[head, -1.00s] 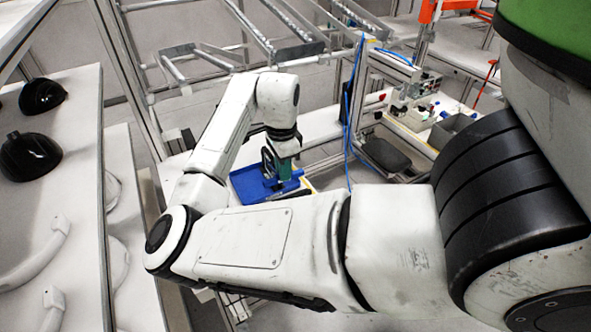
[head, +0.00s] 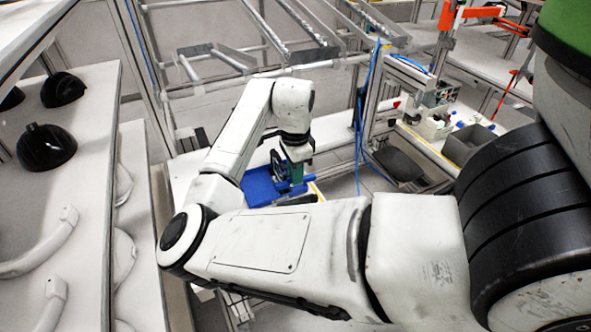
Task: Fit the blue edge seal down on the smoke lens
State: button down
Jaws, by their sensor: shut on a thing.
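My gripper (head: 296,172) hangs low over the blue tray (head: 259,188), pointing down, at the end of my bent arm. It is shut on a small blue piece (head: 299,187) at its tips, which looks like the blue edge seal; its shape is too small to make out. A dark, rounded thing (head: 277,165) shows just left of the gripper. I cannot tell whether it is the smoke lens or part of the gripper, nor whether the seal touches anything.
Black helmet shells (head: 46,147) and white curved parts (head: 48,245) lie on the shelves at left. A metal frame (head: 235,60) stands behind. A blue cable (head: 358,125) hangs right of the gripper. A grey bin (head: 468,143) sits on the right bench.

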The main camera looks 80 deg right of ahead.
jog(key=shift+f+b, duration=1.15)
jog(key=shift+f, duration=1.05)
jog(key=shift+f, duration=1.25)
dwell(0.7)
jog(key=c, duration=1)
grip_release()
jog(key=shift+c, duration=0.2)
jog(key=shift+r+b, duration=0.15)
jog(key=shift+b, duration=0.15)
notch_tip(320, 180, up, 10)
jog(key=shift+r+b, duration=0.25)
jog(key=shift+b, duration=0.25)
